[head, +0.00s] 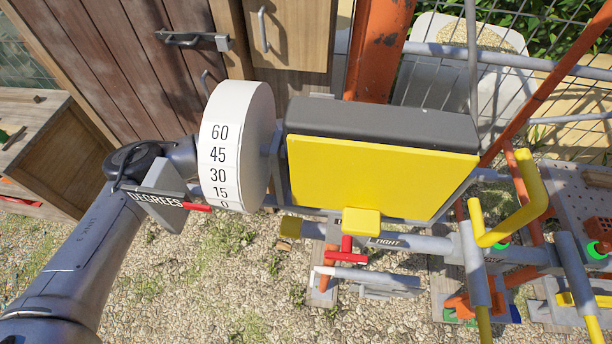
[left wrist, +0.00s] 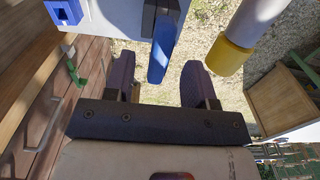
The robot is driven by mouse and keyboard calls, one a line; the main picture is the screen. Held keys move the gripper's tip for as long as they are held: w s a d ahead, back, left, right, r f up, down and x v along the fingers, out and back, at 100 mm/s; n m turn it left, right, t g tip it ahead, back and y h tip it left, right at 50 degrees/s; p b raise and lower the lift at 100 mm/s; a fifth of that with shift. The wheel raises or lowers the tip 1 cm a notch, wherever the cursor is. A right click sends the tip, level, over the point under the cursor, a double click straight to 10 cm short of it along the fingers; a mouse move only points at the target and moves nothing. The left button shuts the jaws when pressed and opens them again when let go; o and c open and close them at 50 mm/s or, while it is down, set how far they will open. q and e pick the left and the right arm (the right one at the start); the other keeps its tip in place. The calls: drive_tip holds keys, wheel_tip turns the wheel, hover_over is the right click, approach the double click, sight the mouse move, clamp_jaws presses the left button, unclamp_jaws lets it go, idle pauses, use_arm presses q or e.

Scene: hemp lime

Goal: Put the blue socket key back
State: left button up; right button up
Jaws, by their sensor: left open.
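In the left wrist view a blue bar (left wrist: 162,50), which looks like part of the blue socket key, extends down from the edge of a pale grey block. A blue square piece with a hollow centre (left wrist: 63,10) sits at the upper left of the same block; I cannot tell whether the two are joined. My left gripper (left wrist: 158,82) is open, with one dark finger on each side of the blue bar's lower end. Contact cannot be told. In the head view my left gripper and the blue parts are hidden behind the white degree drum (head: 232,140) and the yellow panel.
The yellow panel (head: 370,175) with a dark top stands right of the drum. A grey tube with a yellow end (left wrist: 229,55) is close right of my left gripper. Yellow handles (head: 515,200) and orange bars crowd the right. A wooden cabinet (head: 70,160) stands left.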

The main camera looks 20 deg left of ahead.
use_arm(q)
wheel_tip(320, 180, up, 11)
drive_tip(key=b, duration=0.1)
drive_tip(key=shift+r, duration=0.15)
drive_tip(key=shift+a, duration=0.1)
